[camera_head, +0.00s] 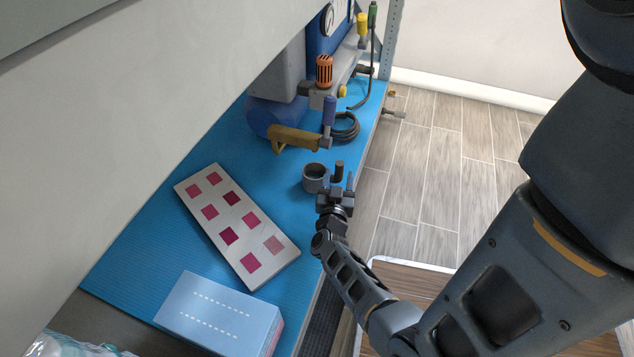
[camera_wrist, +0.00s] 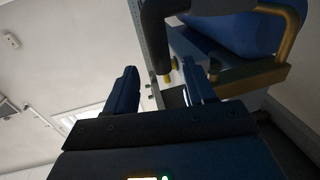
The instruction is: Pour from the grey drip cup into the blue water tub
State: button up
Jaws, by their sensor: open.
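The grey drip cup (camera_head: 315,178) stands on the blue mat near the shelf's right edge, its round opening facing up in the head view. My gripper (camera_head: 344,180) is just right of the cup, open, its fingers pointing toward the back of the shelf. In the wrist view my gripper (camera_wrist: 160,84) shows two separated fingers with nothing clearly held between them. I cannot tell whether a finger touches the cup. A rounded blue body (camera_head: 272,118) sits farther back, partly hidden under a grey box; I cannot tell whether it is the blue water tub.
A brass-coloured tool (camera_head: 294,138) and a coiled dark hose (camera_head: 345,127) lie behind the cup. A white board with pink squares (camera_head: 236,222) lies to the left. A light blue box (camera_head: 220,312) stands in front. A rack post (camera_head: 390,38) rises at the back right.

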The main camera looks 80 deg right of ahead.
aim_at(339, 168)
jog(key=d, duration=0.1)
jog(key=d+b, duration=0.1)
jog(key=d, duration=0.2)
jog(key=shift+w+d+r, duration=0.2)
jog(key=shift+w+d, duration=0.05)
jog(key=shift+d, duration=0.1)
jog(key=shift+r, duration=0.1)
grip_shut()
